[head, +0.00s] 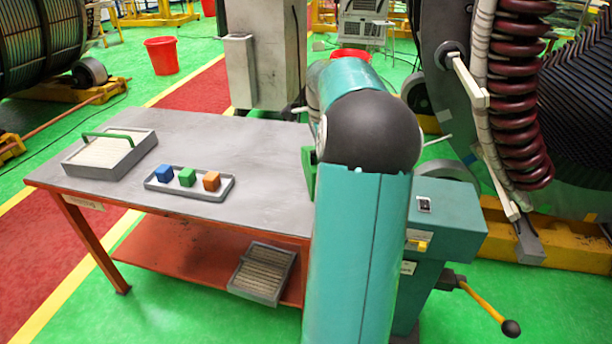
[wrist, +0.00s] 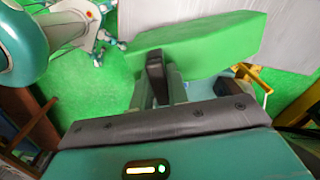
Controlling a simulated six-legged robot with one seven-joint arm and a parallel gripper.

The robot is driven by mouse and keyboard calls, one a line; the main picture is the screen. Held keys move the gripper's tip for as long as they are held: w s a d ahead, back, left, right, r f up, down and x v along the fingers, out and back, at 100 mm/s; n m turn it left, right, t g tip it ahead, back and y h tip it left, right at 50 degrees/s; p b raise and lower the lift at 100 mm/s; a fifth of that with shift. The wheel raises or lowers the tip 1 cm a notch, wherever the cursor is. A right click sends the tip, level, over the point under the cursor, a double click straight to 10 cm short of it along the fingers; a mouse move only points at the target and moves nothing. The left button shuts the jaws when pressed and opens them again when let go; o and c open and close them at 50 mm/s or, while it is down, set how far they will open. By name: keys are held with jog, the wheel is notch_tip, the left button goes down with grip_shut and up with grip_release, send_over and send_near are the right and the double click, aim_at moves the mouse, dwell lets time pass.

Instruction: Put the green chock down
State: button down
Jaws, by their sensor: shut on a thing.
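The green chock (wrist: 205,43) is a long green block held at my gripper's fingers (wrist: 161,72) in the wrist view. My gripper is shut on it. In the head view, only a narrow green edge of the chock (head: 308,174) shows beside my arm; the gripper is hidden behind the arm. The chock is near the right end of the grey table (head: 262,160). I cannot tell whether it touches the tabletop.
A small tray (head: 150,183) with blue, green and orange cubes is on the table. A grey box (head: 70,160) with a green handle is at its left. A teal cabinet (head: 455,215) with a yellow lever is right of my arm. The middle of the tabletop is clear.

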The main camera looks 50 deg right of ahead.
jog(key=w+a+f, duration=0.2)
jog(key=w+f, duration=0.1)
jog(key=f, duration=0.4)
jog(key=shift+f, duration=0.35)
jog(key=shift+d, duration=0.1)
jog(key=c, duration=1.4)
grip_release()
jog(key=shift+f, duration=0.15)
jog(key=shift+o, duration=0.2)
